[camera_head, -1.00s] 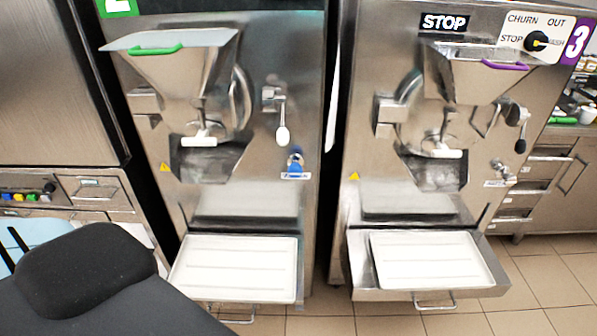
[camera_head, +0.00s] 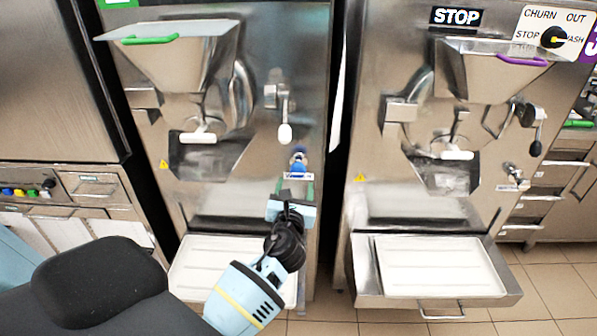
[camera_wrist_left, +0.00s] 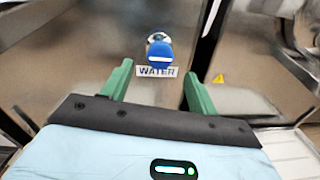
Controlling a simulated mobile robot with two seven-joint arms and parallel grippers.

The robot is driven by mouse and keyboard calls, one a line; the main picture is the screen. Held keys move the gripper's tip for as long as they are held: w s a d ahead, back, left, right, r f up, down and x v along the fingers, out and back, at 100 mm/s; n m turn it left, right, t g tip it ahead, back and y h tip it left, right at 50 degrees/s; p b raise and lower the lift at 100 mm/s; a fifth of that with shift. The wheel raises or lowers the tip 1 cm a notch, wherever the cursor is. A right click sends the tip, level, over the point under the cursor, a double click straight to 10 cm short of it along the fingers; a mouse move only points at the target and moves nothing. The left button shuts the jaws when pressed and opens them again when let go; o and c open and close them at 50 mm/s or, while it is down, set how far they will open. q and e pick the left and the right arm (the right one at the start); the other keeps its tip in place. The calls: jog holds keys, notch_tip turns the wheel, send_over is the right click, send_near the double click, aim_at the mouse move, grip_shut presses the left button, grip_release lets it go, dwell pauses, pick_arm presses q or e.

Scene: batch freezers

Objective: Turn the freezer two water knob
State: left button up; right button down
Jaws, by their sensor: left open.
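The blue water knob (camera_head: 298,160) is on the lower right front of freezer two (camera_head: 240,195), the left machine with the green handle. It also shows in the left wrist view (camera_wrist_left: 160,54), with its light bar level above the WATER label (camera_wrist_left: 157,72). My left gripper (camera_head: 294,188) is in front of freezer two, just below the knob in the head view. In the left wrist view its green fingers (camera_wrist_left: 157,69) are open and empty, one either side of the label, with the knob just beyond their tips. The gripper appears apart from the knob. My right gripper is not in view.
A white tray (camera_head: 195,262) on a shelf sits below, partly hidden by my left arm. A white lever (camera_head: 285,132) hangs above the knob. Freezer three (camera_head: 430,205) stands to the right, with its own tray (camera_head: 440,262) sticking out. A narrow gap separates the machines.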

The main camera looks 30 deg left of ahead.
aim_at(297, 174)
pick_arm(q)
jog(key=x, duration=0.6)
jog(key=shift+w+a+b, duration=0.15)
jog(key=shift+w+b, duration=0.05)
jog(key=shift+b, duration=0.2)
jog(key=shift+w+a, duration=0.3)
jog(key=shift+w, duration=0.35)
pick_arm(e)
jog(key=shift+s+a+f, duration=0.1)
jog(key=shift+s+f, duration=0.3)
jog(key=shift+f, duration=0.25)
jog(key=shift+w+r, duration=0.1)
pick_arm(q)
jog(key=c, duration=1)
